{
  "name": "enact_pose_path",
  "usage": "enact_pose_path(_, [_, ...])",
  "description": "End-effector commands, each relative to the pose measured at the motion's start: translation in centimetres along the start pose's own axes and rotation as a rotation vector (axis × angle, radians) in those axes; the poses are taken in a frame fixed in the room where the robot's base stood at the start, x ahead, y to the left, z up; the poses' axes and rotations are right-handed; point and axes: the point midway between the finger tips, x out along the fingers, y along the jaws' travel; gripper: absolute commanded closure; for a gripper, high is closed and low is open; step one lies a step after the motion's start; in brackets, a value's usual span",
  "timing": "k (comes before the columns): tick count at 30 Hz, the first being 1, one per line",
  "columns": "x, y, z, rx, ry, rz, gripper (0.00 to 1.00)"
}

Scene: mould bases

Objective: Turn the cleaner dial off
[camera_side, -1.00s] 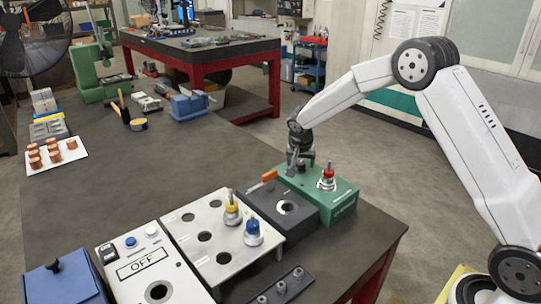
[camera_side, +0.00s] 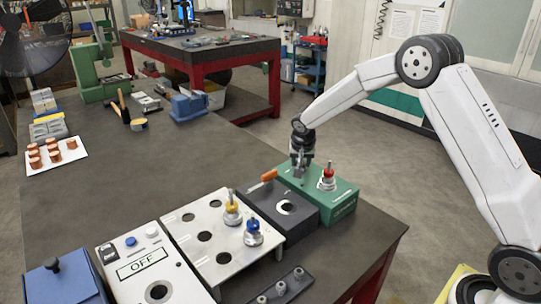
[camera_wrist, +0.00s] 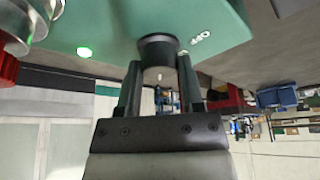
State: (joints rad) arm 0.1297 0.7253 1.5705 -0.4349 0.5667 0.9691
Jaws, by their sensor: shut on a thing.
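The cleaner is a green box (camera_side: 343,203) at the right end of the bench in the side view, and its green top (camera_wrist: 110,22) fills the upper part of the wrist view. Its black round dial (camera_wrist: 158,47) sits between my two fingers in the wrist view. My gripper (camera_wrist: 158,68) is shut on the dial. In the side view my gripper (camera_side: 300,172) points down at the box's back left corner and hides the dial.
A red-topped metal mould part (camera_side: 327,178) stands on the green box, close to my gripper. A dark block (camera_side: 288,209) and an orange handle (camera_side: 269,175) lie just left. Yellow (camera_side: 232,208) and blue (camera_side: 253,232) topped parts stand on a metal rack.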

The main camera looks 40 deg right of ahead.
Motion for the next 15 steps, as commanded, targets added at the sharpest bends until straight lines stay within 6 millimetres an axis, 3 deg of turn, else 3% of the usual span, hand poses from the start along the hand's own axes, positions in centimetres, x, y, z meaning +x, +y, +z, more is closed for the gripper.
enact_pose_path(15, [-0.05, 0.15, -0.09, -0.264, 0.001, -0.112, 1.00])
